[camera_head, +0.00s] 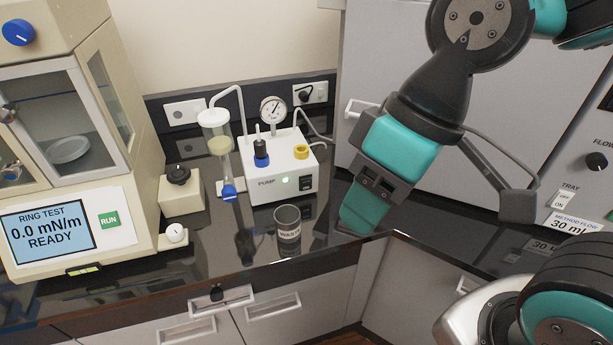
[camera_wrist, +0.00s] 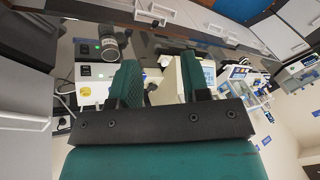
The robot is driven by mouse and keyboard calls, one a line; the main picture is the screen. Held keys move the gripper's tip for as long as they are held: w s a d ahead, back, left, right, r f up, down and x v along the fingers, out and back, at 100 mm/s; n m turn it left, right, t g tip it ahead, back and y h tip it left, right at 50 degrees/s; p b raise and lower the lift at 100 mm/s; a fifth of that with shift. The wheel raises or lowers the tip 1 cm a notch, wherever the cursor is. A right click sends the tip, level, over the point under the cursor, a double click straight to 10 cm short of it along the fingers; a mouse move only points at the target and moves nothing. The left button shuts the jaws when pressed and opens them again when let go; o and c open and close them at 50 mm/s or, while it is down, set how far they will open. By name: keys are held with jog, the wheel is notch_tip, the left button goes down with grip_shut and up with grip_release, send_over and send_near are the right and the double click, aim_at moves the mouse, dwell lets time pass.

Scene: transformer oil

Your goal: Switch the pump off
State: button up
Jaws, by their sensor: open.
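The white pump box (camera_head: 272,172), labelled PUMP, stands on the dark bench in the middle of the head view. Its green lamp (camera_head: 285,180) is lit, and a black rocker switch (camera_head: 306,184) sits on its front at the right. The switch's position is too small to read. In the wrist view the pump (camera_wrist: 101,74) appears upside down at left, with its switch (camera_wrist: 85,71) and lit green lamp. My gripper (camera_head: 357,218) is open and empty, pointing down to the right of the pump, apart from it. Its two teal fingers (camera_wrist: 160,84) show in the wrist view.
A grey cup labelled WASTE (camera_head: 288,232) stands in front of the pump. A glass vessel (camera_head: 217,140) and gauge (camera_head: 273,109) rise at the pump's left and back. The ring test machine (camera_head: 75,215) stands left. A grey cabinet (camera_head: 365,60) is behind my gripper.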

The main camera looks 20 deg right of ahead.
jog(key=shift+w+f, duration=0.15)
jog(key=shift+f, duration=0.1)
jog(key=c, duration=0.5)
jog(key=w+f+n+b, duration=0.1)
jog(key=w+f+b, duration=0.1)
jog(key=w, duration=0.1)
jog(key=w+f+n+t+b, duration=0.1)
jog(key=w+f+b, duration=0.1)
jog(key=w+f, duration=0.1)
jog(key=shift+w+f+y, duration=0.2)
jog(key=shift+f+y, duration=0.05)
jog(key=shift+y, duration=0.05)
grip_shut()
jog(key=w+d+f+n+t+b, duration=0.2)
jog(key=w+d+f+n+b, duration=0.1)
jog(key=w+f, duration=0.5)
jog(key=w+d+f+n+t+b, duration=0.3)
jog(key=w+d+f+b, duration=0.3)
jog(key=w+f, duration=0.2)
jog(key=shift+w+n, duration=0.7)
jog(key=shift+w, duration=0.3)
jog(key=shift+f, duration=0.1)
